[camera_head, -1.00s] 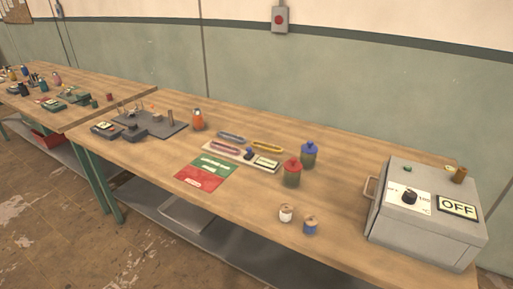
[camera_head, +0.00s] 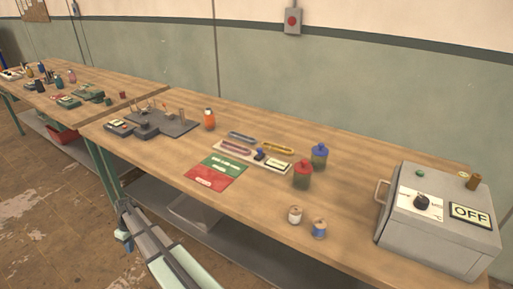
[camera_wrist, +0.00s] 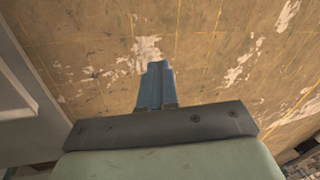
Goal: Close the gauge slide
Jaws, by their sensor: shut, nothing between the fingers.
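A pale panel (camera_head: 224,146) on the bench in the head view carries several coloured long slots or bars, a small blue-topped knob (camera_head: 260,154) and a small display (camera_head: 277,163). A dark grey plate (camera_head: 178,127) with posts and small blocks lies further left. I cannot tell which of these parts is the gauge slide or how it is set. My gripper (camera_wrist: 157,70) shows two blue fingers shut together in the wrist view, empty, over the floor.
A grey box (camera_head: 440,238) reading OFF stands at right. An orange bottle (camera_head: 209,120) stands behind.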

